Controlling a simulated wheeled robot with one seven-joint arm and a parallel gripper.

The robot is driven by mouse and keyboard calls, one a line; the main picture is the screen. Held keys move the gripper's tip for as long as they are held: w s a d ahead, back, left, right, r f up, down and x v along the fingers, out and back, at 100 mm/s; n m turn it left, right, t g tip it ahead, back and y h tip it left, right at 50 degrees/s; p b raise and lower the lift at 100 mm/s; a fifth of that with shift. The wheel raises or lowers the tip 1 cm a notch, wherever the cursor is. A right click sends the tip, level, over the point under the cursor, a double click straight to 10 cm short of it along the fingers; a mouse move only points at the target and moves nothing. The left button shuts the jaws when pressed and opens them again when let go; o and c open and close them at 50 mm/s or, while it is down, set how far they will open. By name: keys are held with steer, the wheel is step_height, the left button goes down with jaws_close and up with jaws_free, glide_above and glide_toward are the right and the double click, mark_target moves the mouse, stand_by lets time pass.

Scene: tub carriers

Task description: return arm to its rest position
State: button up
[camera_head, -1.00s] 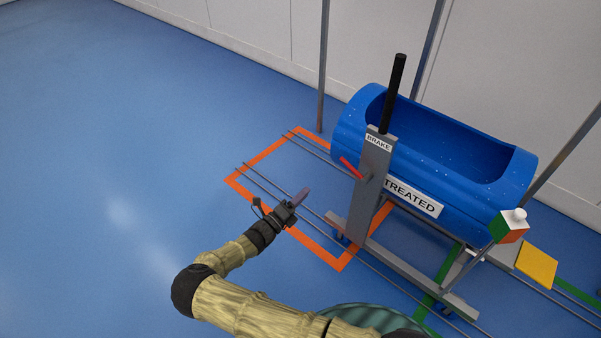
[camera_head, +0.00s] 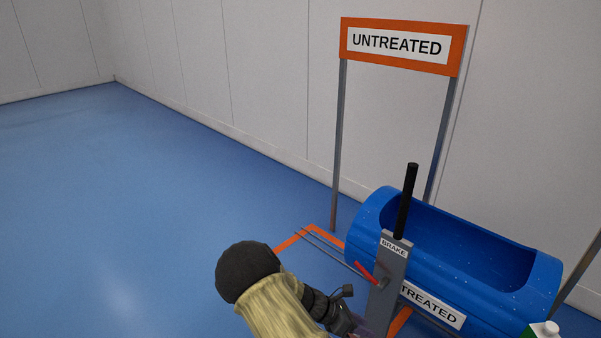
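My arm is bent at the lower middle, with a dark rounded joint and a tan link. My gripper (camera_head: 358,328) is at the bottom edge, partly cut off, just left of the carrier's grey brake post (camera_head: 388,280). Its fingers are too hidden to show whether they are open or shut. I cannot tell whether it touches the post. The blue tub (camera_head: 375,222) sits on its carrier at the right, its label (camera_head: 432,304) reading "TREATED" beside the post. The post has a black handle (camera_head: 406,200), a "BRAKE" plate and a red lever (camera_head: 366,272).
An orange "UNTREATED" sign (camera_head: 403,66) stands on grey poles behind the tub. Orange floor marking (camera_head: 290,243) and rails lie left of the carrier. A white-topped green box (camera_head: 541,331) shows at the lower right. Blue floor (camera_head: 120,210) at left is clear.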

steer(key=s+a+r+m+t+y, duration=0.1)
steer(key=s+r+m+y, duration=0.55)
steer(key=r+m, duration=0.4)
steer(key=s+r+m+t+y, duration=0.2)
steer(key=s+r+m+y, duration=0.3)
steer(key=s+r+m, duration=0.55)
step_height(320, 180, up, 20)
steer(key=w+m+p, duration=0.1)
steer(key=w+p, duration=0.2)
steer(key=p, duration=1.9)
steer(key=shift+c, duration=0.5)
